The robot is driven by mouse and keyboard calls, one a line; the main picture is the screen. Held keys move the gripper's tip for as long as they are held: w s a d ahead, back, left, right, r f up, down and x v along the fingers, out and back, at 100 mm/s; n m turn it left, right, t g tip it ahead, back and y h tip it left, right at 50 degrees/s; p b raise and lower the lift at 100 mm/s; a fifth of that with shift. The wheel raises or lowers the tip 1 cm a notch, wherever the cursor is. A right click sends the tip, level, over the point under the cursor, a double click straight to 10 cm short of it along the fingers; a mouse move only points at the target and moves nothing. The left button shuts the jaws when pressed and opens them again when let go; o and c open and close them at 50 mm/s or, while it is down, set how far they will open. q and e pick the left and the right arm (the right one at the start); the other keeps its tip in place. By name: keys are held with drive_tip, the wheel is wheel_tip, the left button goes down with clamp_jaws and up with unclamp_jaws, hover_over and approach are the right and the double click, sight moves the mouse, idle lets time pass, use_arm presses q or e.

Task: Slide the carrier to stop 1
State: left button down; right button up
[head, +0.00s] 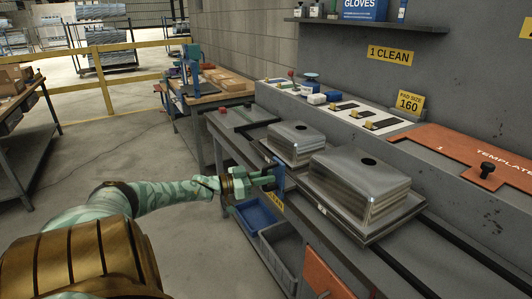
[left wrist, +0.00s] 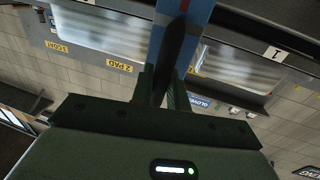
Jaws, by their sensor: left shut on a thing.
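The carrier is a flat grey plate (head: 409,211) on the rails along the bench, with upturned steel sinks on it: a near one (head: 360,182) and a smaller-looking far one (head: 296,142). A blue upright handle (head: 279,177) stands at its front side, between the two sinks. My left gripper (head: 268,179) is shut on this handle. In the left wrist view the blue handle (left wrist: 199,14) rises between the green fingers (left wrist: 166,88), with a sink on either side. A yellow "1 CLEAN" sign (head: 390,55) is on the wall behind. My right gripper is not in view.
Dark rails (head: 440,235) run along the bench past the near sink. Blue and grey bins (head: 255,216) sit under the bench. A ledge behind holds pads and a "PAD SIZE 160" sign (head: 410,101). An orange template board (head: 465,153) is at the right.

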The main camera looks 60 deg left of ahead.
use_arm(q)
drive_tip(key=c, duration=1.4)
unclamp_jaws()
drive_tip(key=shift+c, duration=0.2)
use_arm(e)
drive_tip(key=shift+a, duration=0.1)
use_arm(q)
drive_tip(key=p+v, duration=0.5)
drive_tip(key=v, duration=1.1)
drive_tip(key=shift+s, duration=0.2)
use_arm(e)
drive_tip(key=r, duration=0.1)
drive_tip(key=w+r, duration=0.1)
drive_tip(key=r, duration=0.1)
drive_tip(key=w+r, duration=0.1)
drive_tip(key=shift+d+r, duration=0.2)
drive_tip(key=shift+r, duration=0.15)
use_arm(q)
drive_tip(key=shift+f, duration=0.1)
